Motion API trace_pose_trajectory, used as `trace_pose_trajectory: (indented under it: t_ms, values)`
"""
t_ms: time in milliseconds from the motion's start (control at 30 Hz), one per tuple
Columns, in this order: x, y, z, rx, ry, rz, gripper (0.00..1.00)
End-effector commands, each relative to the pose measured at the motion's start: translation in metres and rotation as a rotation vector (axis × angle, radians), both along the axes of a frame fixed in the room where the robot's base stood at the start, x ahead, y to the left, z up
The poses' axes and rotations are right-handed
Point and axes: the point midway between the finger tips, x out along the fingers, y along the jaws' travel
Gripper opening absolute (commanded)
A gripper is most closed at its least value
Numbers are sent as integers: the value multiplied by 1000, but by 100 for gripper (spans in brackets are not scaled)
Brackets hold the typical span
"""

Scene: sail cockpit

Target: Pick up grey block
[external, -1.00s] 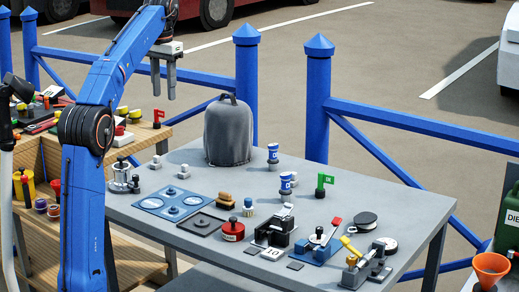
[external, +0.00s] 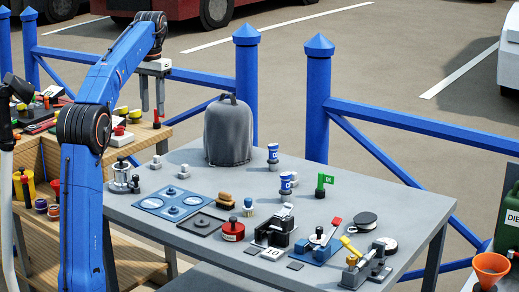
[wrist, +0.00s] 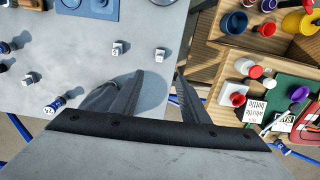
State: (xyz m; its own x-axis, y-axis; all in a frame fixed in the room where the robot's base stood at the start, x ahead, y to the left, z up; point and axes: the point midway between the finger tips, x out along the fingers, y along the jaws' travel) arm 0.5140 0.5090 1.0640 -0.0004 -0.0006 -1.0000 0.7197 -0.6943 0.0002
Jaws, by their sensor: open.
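Two small light-grey blocks with knobs on top stand on the grey table at its back left: one grey block (external: 155,162) nearer the left edge, and another grey block (external: 183,171) to its right. Two such blocks also show in the wrist view, the left one (wrist: 119,48) and the right one (wrist: 160,54), beyond the fingertips. I cannot tell which one the task means.
A dark grey bag (external: 228,135) stands right of the blocks. Blue pads (external: 172,203) and a metal pot (external: 122,177) are nearby. A wooden shelf (wrist: 215,75) with cups adjoins the table edge. Blue fence posts (external: 246,75) stand behind.

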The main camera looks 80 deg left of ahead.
Motion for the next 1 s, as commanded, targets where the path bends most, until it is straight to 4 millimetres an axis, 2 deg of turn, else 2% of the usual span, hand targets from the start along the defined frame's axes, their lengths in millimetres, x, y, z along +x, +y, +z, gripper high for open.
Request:
trace_pose_trajectory:
  t_ms: [167,700,1000]
  values:
    - [0,-1,-16,-1,1,0,41]
    - [0,-1,-108,-1,1,0,41]
    - [0,0,-128,-1,1,0,41]
